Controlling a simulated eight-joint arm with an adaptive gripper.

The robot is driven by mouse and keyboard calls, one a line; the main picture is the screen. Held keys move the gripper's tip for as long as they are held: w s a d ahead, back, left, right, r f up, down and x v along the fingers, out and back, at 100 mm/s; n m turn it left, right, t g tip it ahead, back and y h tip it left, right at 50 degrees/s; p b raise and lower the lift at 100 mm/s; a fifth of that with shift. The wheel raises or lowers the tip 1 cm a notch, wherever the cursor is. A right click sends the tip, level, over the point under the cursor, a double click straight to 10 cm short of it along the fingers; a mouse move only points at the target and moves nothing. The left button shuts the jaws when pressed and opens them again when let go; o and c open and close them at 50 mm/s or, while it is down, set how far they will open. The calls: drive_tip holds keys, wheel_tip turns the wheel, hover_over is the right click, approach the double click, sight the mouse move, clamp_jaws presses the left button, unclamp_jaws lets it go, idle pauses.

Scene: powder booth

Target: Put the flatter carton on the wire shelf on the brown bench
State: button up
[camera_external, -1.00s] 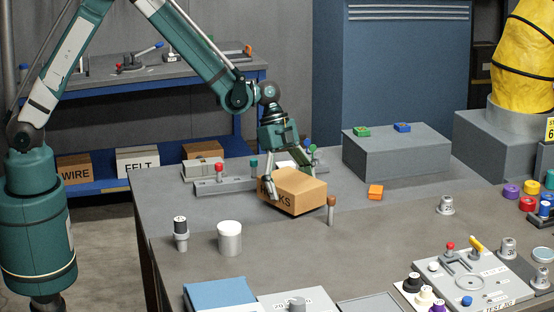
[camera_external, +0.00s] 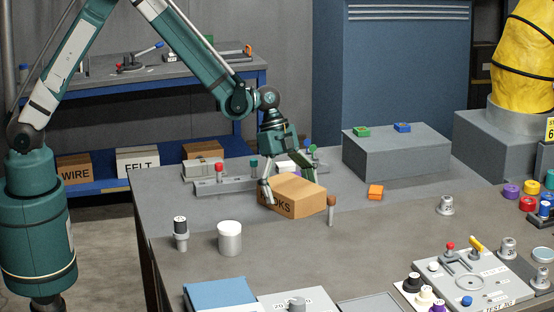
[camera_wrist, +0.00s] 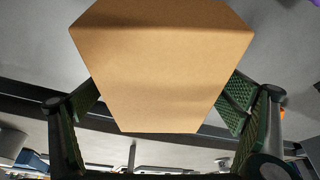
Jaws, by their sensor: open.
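A flat brown carton (camera_external: 308,203), with lettering ending in "OKS" partly hidden by a finger, rests level on the brown-grey bench (camera_external: 375,212). My gripper (camera_external: 284,182) is open above and around it, with one finger at its left side and one behind its upper right. In the wrist view the carton (camera_wrist: 160,75) fills the middle, between the spread green-padded fingers of my gripper (camera_wrist: 163,118). A blue shelf (camera_external: 105,187) at the back left holds a WIRE carton (camera_external: 74,169), a FELT carton (camera_external: 137,160) and an unlabelled brown carton (camera_external: 203,150).
A short peg with a brown top (camera_external: 331,210) stands just right of the carton. An orange block (camera_external: 375,192) lies farther right. A grey block (camera_external: 397,157) is behind.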

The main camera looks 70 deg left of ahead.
drive_tip(key=shift+r, duration=0.15)
drive_tip(key=shift+p+v, duration=0.55)
drive_tip(key=shift+v, duration=5.45)
drive_tip(key=shift+s+a, duration=0.1)
drive_tip(key=shift+s+a+r, duration=0.15)
drive_tip(key=shift+s+r, duration=0.2)
drive_tip(key=shift+r, duration=0.2)
drive_tip(key=s+a+r+n+t+y, duration=0.1)
drive_tip(key=s+a+r+n, duration=0.2)
drive_tip(key=s+r, duration=0.55)
drive_tip(key=s+a+r+n+t+y, duration=0.15)
drive_tip(key=s+a+r+n, duration=0.25)
drive_tip(key=s+r, duration=0.4)
drive_tip(key=s+a+n+t, duration=0.1)
drive_tip(key=s+a+n, duration=0.2)
drive_tip(key=s, duration=0.8)
drive_tip(key=s+a+n+t+y, duration=0.1)
drive_tip(key=s+a+n+t, duration=0.1)
drive_tip(key=s, duration=0.9)
drive_tip(key=shift+a+n, duration=0.7)
drive_tip(key=shift+n, duration=0.1)
